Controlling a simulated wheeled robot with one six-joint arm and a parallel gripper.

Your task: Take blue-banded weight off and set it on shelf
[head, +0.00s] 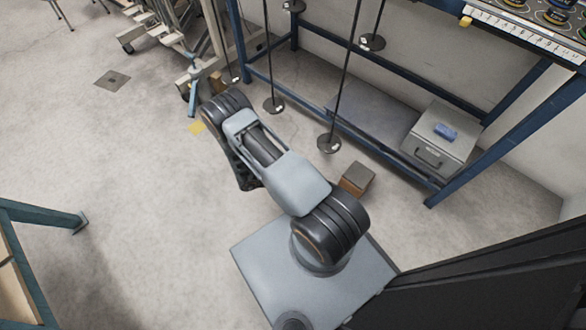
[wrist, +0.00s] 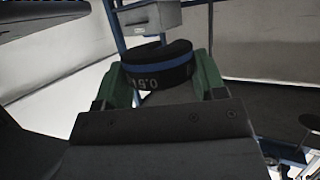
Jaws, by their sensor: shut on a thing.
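The blue-banded weight (wrist: 158,70) shows in the wrist view as a dark, rounded block with a blue stripe and pale, upside-down figures on its side. My gripper (wrist: 165,76) is shut on it, with a green pad at its left and right sides. In the head view my own arm hides the gripper and this weight. A blue-framed rack (head: 515,93) stands at the upper right. Its top shelf (head: 523,29) carries several round items behind a white marked strip. I cannot tell which surface the task calls the shelf.
Several thin rods hang from the rack with dark discs at their ends, one disc (head: 329,143) close to my arm. A grey metal box (head: 439,136) with a blue item on top sits low in the rack. A brown block (head: 356,178) is on the floor.

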